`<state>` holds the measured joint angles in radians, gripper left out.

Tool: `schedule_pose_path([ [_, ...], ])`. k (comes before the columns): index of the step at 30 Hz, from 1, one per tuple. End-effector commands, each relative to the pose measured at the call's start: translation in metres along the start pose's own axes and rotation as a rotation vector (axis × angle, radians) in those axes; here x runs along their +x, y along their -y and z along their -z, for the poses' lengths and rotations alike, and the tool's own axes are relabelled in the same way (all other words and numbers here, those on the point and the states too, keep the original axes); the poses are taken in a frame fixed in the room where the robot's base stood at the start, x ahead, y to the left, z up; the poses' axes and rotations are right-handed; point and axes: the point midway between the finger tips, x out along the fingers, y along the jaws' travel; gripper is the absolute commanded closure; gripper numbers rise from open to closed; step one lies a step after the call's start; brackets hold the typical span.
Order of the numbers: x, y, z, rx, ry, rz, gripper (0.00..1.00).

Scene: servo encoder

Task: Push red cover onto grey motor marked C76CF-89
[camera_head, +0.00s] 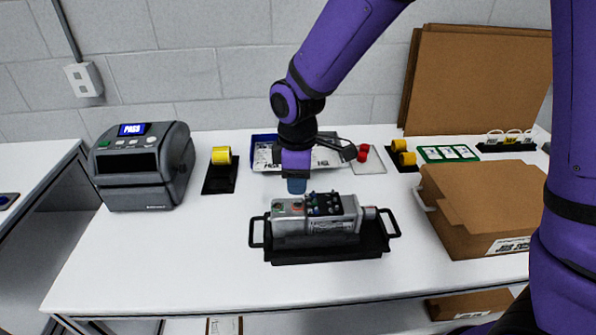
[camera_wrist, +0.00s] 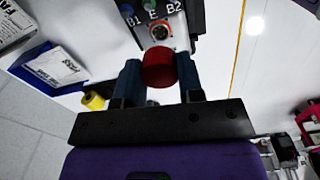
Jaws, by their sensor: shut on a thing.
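The grey motor (camera_head: 316,219) lies in a black tray (camera_head: 325,254) with two handles in the middle of the table. Its C76CF-89 marking cannot be read. In the head view my gripper (camera_head: 297,186) is just behind the motor, and the cover is hidden.
Loose red covers (camera_head: 364,153) lie on a plate behind the motor. A blue tray (camera_head: 263,139), a yellow roll (camera_head: 221,155) and a label printer (camera_head: 142,166) stand left of it. A cardboard box (camera_head: 480,207) stands right. The front of the table is clear.

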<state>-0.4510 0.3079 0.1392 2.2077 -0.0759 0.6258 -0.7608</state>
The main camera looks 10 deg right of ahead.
Motion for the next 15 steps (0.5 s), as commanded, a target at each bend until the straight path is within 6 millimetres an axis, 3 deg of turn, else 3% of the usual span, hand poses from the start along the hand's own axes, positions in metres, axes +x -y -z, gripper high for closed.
schedule_pose_path([
  [15,0.035,0.000,0.000,0.001,0.002,0.001,0.87],
])
